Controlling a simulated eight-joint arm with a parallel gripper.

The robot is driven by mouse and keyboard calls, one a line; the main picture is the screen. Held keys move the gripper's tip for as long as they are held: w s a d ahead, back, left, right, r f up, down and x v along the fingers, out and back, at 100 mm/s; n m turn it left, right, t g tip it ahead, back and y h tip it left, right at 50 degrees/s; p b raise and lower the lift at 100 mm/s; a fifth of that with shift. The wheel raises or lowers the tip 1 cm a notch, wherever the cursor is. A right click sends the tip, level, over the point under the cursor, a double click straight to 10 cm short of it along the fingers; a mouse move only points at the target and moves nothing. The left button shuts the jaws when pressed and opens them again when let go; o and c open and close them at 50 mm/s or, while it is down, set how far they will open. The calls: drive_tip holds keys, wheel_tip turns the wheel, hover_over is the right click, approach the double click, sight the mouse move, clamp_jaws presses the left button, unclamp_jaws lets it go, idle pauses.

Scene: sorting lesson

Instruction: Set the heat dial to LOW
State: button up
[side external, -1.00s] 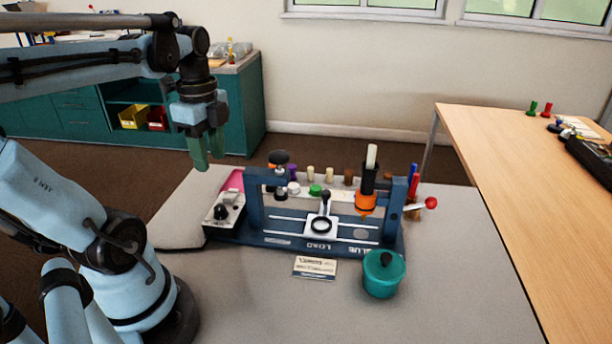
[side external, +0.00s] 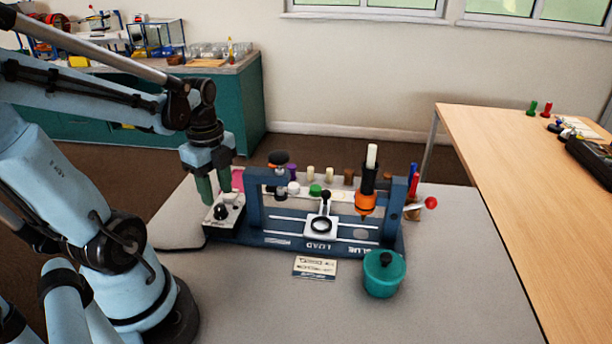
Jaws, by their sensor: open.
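The heat dial is a black knob (side external: 221,211) on a small white control box (side external: 231,223) at the left end of the blue frame. Its pointer setting and any LOW mark are too small to read. My gripper (side external: 215,198) is open, with its green fingers pointing down at the box. The fingertips are close to the knob; one finger is to its left and the other is behind and to its right. I cannot tell whether they touch the box or the knob. Nothing is held.
The blue frame (side external: 255,205) with a slide and an orange glue tool (side external: 365,200) stands right of the box. A teal lidded pot (side external: 383,275) and a small printed card (side external: 315,266) are in front. A cable (side external: 180,249) runs left. The front of the grey table is clear.

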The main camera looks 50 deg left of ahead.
sight(220, 207)
drive_tip(key=shift+f, duration=1.95)
drive_tip(key=c, duration=0.8)
drive_tip(key=shift+o, duration=0.2)
drive_tip(key=shift+n, duration=3)
clamp_jaws()
unclamp_jaws()
clamp_jaws()
